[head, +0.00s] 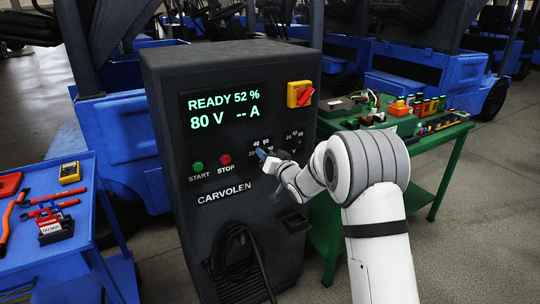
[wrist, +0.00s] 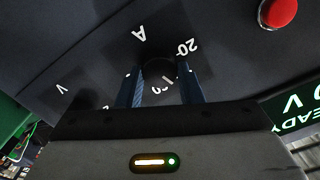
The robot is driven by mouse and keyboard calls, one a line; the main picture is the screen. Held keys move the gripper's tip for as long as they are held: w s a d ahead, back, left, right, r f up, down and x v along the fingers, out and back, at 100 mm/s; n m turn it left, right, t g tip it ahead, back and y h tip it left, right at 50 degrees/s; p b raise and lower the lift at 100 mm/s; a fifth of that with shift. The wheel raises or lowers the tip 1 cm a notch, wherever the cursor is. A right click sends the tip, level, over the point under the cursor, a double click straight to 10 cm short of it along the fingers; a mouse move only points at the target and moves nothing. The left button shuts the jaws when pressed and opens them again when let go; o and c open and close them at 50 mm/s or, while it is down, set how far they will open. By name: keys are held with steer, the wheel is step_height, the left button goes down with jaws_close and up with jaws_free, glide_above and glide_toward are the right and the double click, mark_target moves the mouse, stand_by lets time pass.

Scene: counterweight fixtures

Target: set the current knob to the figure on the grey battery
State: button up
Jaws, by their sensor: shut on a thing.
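The dark charger cabinet (head: 225,90) has a lit display (head: 224,110) reading READY 52 %, 80 V and -- A. My gripper (head: 264,153) is at its front panel, at the left of two number dials. In the wrist view my gripper's fingers (wrist: 160,92) are closed around the dark current knob (wrist: 160,68), beside the letter A and the number 20. In the head view my gripper covers the knob. I cannot make out a grey battery or its figure for certain.
A green START button (head: 197,166), a red STOP button (head: 225,159) and a red-yellow rotary switch (head: 300,94) are on the cabinet. A blue cart (head: 40,250) with tools stands left. A green table (head: 425,137) with several parts stands right. A cable (head: 235,250) hangs low in front.

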steer(key=m, duration=0.1)
steer(key=m+p, duration=0.1)
steer(key=m, duration=0.3)
steer(key=shift+w+d+r, duration=0.1)
steer(key=shift+d+r, duration=0.05)
steer(key=shift+r, duration=0.2)
steer(key=shift+f+m+p, duration=0.1)
steer(key=shift+m+p, duration=0.6)
steer(key=shift+m, duration=1.6)
steer(key=o, duration=0.8)
steer(key=shift+d+f, duration=0.1)
steer(key=shift+o, duration=0.9)
steer(key=shift+f, duration=0.15)
steer(key=v, duration=0.7)
steer(key=shift+s+d+b, duration=0.15)
steer(key=shift+s+b, duration=0.2)
